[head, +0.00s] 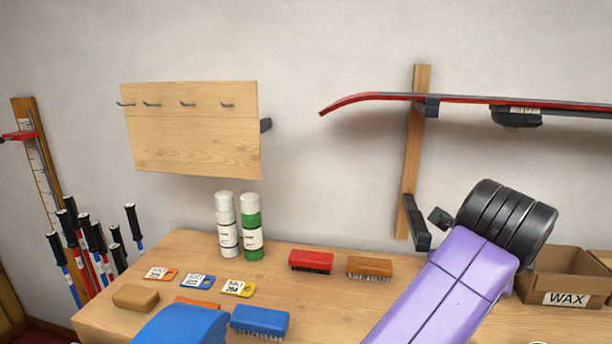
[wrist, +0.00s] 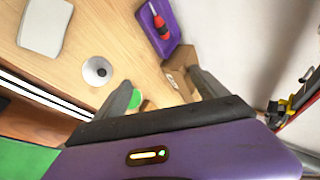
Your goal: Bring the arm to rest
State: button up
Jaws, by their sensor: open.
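My arm reaches up over the right part of the bench in the head view, with its purple link (head: 450,285) and black ribbed joint (head: 507,222) in sight. My gripper (wrist: 160,77) shows in the wrist view, its two grey fingers spread apart with nothing held between them. Beyond the fingers lies the bench top (wrist: 110,30), with a cardboard box (wrist: 180,78) past the right finger and a green round thing (wrist: 135,98) partly hidden by the left finger. The gripper itself is not seen in the head view.
The wooden bench (head: 300,325) carries a white can (head: 226,228), a green can (head: 251,235), a red brush (head: 311,261), a brown brush (head: 370,267) and a blue brush (head: 260,321). A WAX box (head: 565,285) stands right of my arm. A red ski (head: 450,99) hangs above.

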notch_tip(320, 180, up, 10)
jog(key=n+t+h, duration=0.4)
jog(key=n+t, duration=0.6)
jog(key=n, duration=0.3)
jog(key=s+a+f+n+t+y, duration=0.2)
jog(key=s+a+f+n+y, duration=0.4)
jog(key=s+f+n, duration=0.25)
jog(key=s+a+f+n+t+y, duration=0.2)
jog(key=s+a+f+n+y, duration=0.3)
jog(key=s+f+n+y, duration=0.3)
jog(key=s+f+m+g+h, duration=0.1)
jog(key=s+f, duration=0.3)
jog(key=s, duration=0.4)
jog(key=s+f+m+g+h, duration=0.1)
jog(key=s+f+m+g, duration=0.1)
jog(key=s+f, duration=0.3)
jog(key=s+a+f+m+g+h, duration=0.1)
jog(key=s+f+g, duration=0.2)
jog(key=s, duration=0.9)
jog(key=shift+f, duration=0.85)
